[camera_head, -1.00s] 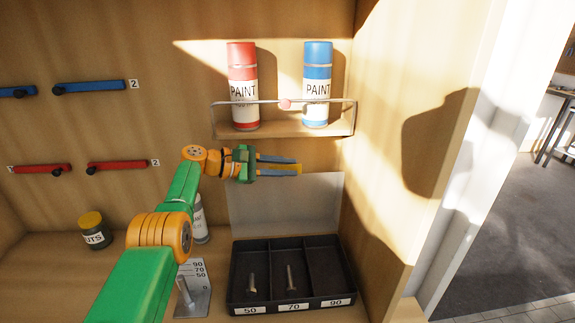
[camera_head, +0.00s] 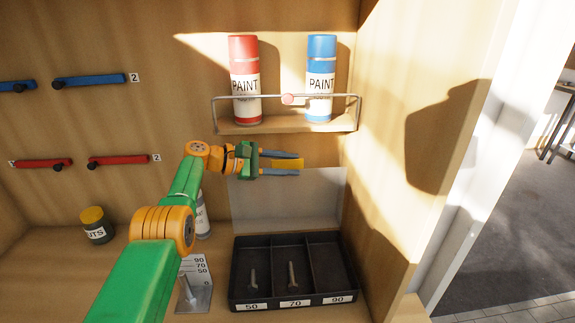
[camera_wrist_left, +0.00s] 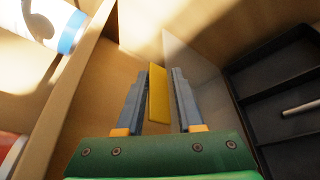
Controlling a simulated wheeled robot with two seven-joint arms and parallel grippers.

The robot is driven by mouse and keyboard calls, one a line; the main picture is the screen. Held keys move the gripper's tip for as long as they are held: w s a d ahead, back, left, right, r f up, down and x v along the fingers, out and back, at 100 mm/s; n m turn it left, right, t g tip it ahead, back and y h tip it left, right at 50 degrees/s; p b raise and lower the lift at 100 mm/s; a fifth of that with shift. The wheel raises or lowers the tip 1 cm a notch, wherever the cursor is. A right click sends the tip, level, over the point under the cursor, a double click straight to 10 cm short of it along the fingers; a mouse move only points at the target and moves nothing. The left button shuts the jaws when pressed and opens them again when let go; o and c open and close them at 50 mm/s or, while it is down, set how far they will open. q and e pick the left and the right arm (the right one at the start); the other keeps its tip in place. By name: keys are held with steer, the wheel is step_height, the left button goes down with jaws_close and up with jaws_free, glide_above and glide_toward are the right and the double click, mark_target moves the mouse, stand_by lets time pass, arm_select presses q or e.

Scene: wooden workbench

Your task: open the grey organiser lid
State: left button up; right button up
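The organiser (camera_head: 234,277) is a dark tray with three compartments labelled 50, 70 and 90. Its grey see-through lid (camera_head: 285,207) stands raised behind the tray, also seen in the left wrist view (camera_wrist_left: 203,76). A yellow tab (camera_head: 289,163) is at the lid's top edge. My left gripper (camera_head: 299,166) is at this edge, just below the shelf. In the left wrist view its fingers (camera_wrist_left: 164,78) are apart on either side of the yellow tab (camera_wrist_left: 158,93), with a gap visible on the right side. The right gripper is out of view.
A shelf (camera_head: 240,125) with a wire rail, a red paint can (camera_head: 245,78) and a blue paint can (camera_head: 320,78) is close above. Bolts lie in compartments 50 and 70. A side wall (camera_head: 395,180) stands right of the tray. A gauge stand (camera_head: 197,290) is left.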

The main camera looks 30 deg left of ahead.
arm_select(q)
steer(key=shift+s+a+r, duration=0.1)
steer(key=shift+s+a, duration=0.15)
steer(key=shift+a, duration=0.2)
steer(key=b+v, duration=0.2)
steer(key=v, duration=0.4)
steer(key=shift+s+b, duration=0.2)
steer(key=shift+b, duration=0.1)
steer(key=shift+d, duration=0.1)
